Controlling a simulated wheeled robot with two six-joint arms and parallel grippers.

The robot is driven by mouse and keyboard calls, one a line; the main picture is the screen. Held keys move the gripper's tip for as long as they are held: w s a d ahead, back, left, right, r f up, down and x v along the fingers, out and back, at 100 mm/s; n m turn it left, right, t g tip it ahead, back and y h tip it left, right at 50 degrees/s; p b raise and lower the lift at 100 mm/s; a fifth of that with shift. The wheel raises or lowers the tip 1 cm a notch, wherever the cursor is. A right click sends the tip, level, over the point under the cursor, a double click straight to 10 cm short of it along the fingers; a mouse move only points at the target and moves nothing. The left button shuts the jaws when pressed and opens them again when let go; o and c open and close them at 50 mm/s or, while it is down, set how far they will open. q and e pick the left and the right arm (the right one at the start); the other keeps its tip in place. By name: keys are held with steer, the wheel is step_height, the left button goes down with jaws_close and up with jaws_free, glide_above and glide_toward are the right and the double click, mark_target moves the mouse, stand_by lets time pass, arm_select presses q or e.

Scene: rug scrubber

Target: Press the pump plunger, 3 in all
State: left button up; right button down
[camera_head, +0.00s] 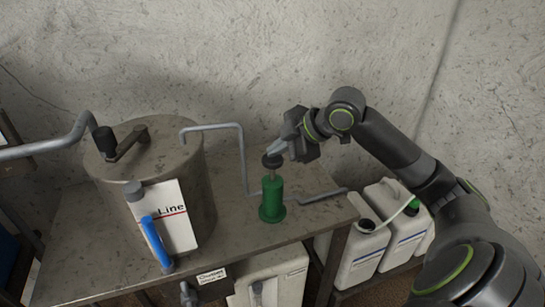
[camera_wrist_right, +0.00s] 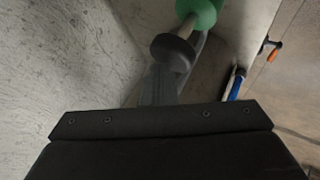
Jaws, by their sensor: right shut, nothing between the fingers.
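The pump is a green cylinder (camera_head: 271,203) standing upright on the metal bench, with a dark round plunger knob (camera_head: 272,160) on top. A short length of rod shows between the knob and the green body, so the plunger stands up out of it. My right gripper (camera_head: 274,148) is shut and empty, its fingertips right at the top of the knob. In the right wrist view the knob (camera_wrist_right: 172,49) lies just beyond the fingertips (camera_wrist_right: 160,84), with the green body (camera_wrist_right: 200,12) behind it. I cannot tell whether fingertips and knob touch. My left gripper is not in view.
A large metal drum (camera_head: 160,150) with a crank stands left of the pump. A bent grey pipe (camera_head: 243,165) runs close behind the pump. White jerrycans (camera_head: 365,245) stand lower right, beyond the bench edge (camera_head: 330,232). A concrete wall is behind.

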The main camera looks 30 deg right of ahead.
mark_target(277, 159)
steer(key=shift+f+b, duration=0.75)
steer(key=shift+f, duration=0.85)
stand_by(1.0)
steer(key=shift+r, duration=0.1)
steer(key=shift+r+p, duration=2.25)
steer(key=shift+p, duration=0.15)
step_height(277, 159, up, 5)
steer(key=p, duration=0.5)
stand_by(1.4)
